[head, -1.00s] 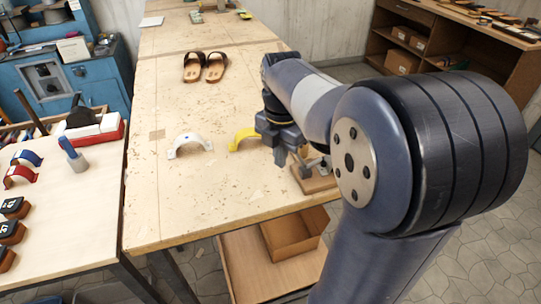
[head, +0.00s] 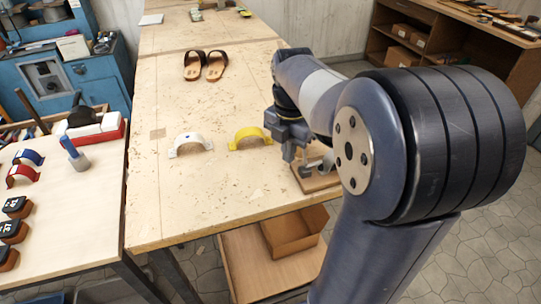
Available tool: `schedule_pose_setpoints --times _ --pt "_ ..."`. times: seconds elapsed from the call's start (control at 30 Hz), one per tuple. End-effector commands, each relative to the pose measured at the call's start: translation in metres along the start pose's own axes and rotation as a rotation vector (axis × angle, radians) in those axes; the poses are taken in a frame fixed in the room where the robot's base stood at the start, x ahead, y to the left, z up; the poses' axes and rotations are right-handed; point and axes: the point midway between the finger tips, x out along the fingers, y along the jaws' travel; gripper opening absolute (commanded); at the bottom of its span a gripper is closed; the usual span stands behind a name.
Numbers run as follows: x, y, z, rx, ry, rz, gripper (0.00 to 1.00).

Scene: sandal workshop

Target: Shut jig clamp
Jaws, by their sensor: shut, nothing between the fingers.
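The jig (head: 318,184) is a small wooden block with grey metal clamp parts (head: 322,166) on top. It sits at the right edge of the wooden workbench (head: 200,215). My gripper (head: 288,156) points down just left of and above the jig, with its fingers shut and empty. The gripper and my arm hide part of the clamp. I cannot tell whether the clamp is open or shut, or whether the fingers touch it.
A yellow strap (head: 249,138) and a white strap (head: 190,144) stand arched left of my gripper. Sandals (head: 206,65) lie farther back. The bench front is clear. A side table (head: 85,225) at left holds straps and tools. A cardboard box (head: 293,231) sits on the shelf below.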

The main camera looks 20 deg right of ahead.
Motion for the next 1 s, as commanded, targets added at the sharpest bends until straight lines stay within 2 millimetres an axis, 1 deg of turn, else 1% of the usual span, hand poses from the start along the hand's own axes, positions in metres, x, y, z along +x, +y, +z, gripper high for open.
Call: schedule_pose_setpoints --times 0.7,0.8,1.0 --pt "-0.07 0.005 -0.009 0.0 0.0 0.0 0.0" --pt "-0.076 0.006 -0.01 0.0 0.0 0.0 0.0" --pt "-0.074 0.006 -0.011 0.0 0.0 0.0 0.0"
